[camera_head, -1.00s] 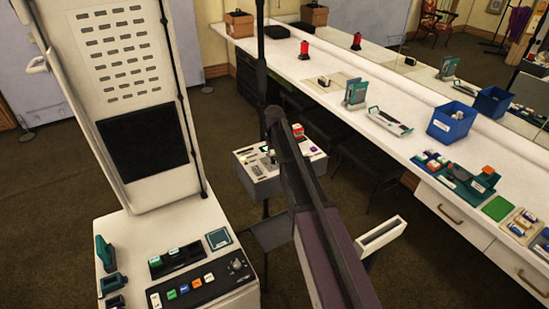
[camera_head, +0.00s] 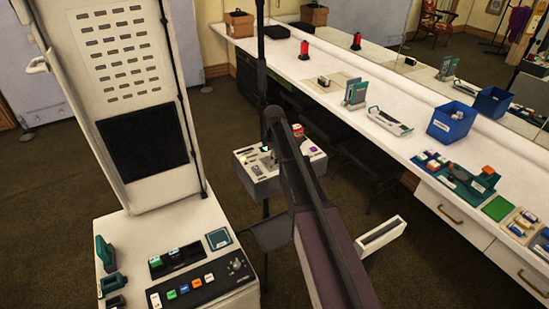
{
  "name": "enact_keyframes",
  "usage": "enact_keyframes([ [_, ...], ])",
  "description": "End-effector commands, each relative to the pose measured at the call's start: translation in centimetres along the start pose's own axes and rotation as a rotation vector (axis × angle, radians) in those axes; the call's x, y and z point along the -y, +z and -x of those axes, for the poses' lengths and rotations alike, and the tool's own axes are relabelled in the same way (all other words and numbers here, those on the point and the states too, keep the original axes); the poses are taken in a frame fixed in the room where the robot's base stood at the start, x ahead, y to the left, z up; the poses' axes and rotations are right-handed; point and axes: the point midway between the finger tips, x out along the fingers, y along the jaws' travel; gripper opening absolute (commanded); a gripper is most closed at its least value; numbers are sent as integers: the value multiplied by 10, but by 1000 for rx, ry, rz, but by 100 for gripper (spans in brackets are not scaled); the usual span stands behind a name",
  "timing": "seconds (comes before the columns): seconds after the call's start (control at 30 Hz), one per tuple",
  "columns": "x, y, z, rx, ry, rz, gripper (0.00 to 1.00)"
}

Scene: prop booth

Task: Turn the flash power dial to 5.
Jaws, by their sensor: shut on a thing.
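The grey control box (camera_head: 262,188) stands in the middle of the view, with small switches, labels and coloured buttons on its top. My arm comes up from the bottom and bends down over this box. My gripper (camera_head: 271,157) is at the box top, mostly hidden behind my own arm. It is shut on what appears to be the flash power dial, which the gripper and arm cover. The dial's pointer and numbers cannot be read.
At lower left, a white booth base carries a black panel (camera_head: 203,283) with coloured buttons and a round knob (camera_head: 237,265). A long white counter (camera_head: 340,115) runs along the right, with a blue bin (camera_head: 452,123). Brown floor lies open between them.

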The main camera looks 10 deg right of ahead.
Motion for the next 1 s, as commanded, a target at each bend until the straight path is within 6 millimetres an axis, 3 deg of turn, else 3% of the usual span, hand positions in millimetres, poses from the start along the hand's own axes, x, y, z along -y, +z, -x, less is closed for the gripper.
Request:
enact_keyframes([
  [0.6,-1,-1,0,-1,3,562,0],
  [1.0,-1,-1,0,-1,3,743,0],
])
